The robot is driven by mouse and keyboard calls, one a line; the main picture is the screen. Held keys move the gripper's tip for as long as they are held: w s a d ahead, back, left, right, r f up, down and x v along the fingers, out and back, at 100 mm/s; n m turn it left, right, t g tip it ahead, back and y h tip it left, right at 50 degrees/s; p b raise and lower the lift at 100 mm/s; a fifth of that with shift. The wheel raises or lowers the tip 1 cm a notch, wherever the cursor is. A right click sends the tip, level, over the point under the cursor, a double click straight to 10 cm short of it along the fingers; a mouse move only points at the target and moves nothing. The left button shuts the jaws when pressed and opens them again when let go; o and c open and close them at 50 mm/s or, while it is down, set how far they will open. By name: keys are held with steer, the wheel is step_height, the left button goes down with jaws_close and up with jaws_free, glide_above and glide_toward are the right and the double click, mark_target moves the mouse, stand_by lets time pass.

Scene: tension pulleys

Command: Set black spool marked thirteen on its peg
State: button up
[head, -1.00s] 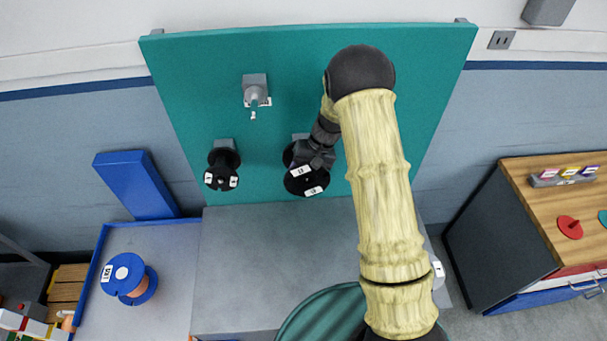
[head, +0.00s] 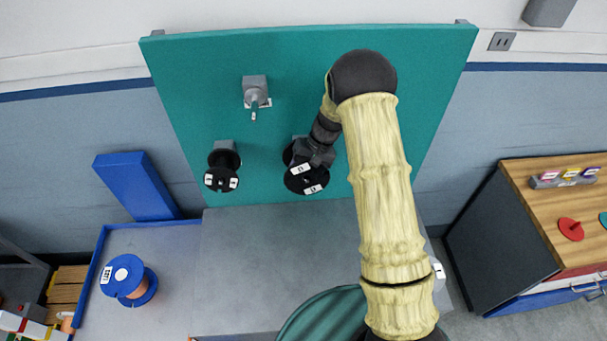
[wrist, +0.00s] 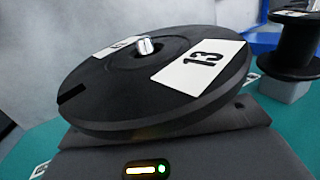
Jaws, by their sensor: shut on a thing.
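The black spool marked 13 (wrist: 125,95) fills much of the wrist view, its white label (wrist: 203,62) facing up. A metal peg tip (wrist: 144,46) shows in the hole at its centre, so the spool sits around a peg. In the head view the spool (head: 307,183) is at the lower middle of the teal board (head: 200,60). My gripper (head: 312,158) is at the spool's upper side and shut on it. The fingers are largely hidden by the spool and the gripper body.
Another black spool (head: 222,176) sits on the board to the left. A bare peg (head: 255,105) stands above it. A blue spool (head: 130,280) is on the tray at lower left. The grey surface (head: 270,260) below the board is clear.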

steer(key=shift+w+r, duration=0.1)
steer(key=shift+w, duration=0.1)
stand_by(0.6)
steer(key=o, duration=1.2)
steer(key=shift+w, duration=0.2)
steer(key=shift+c, duration=0.2)
steer(key=shift+o, duration=1.2)
steer(key=shift+s, duration=0.15)
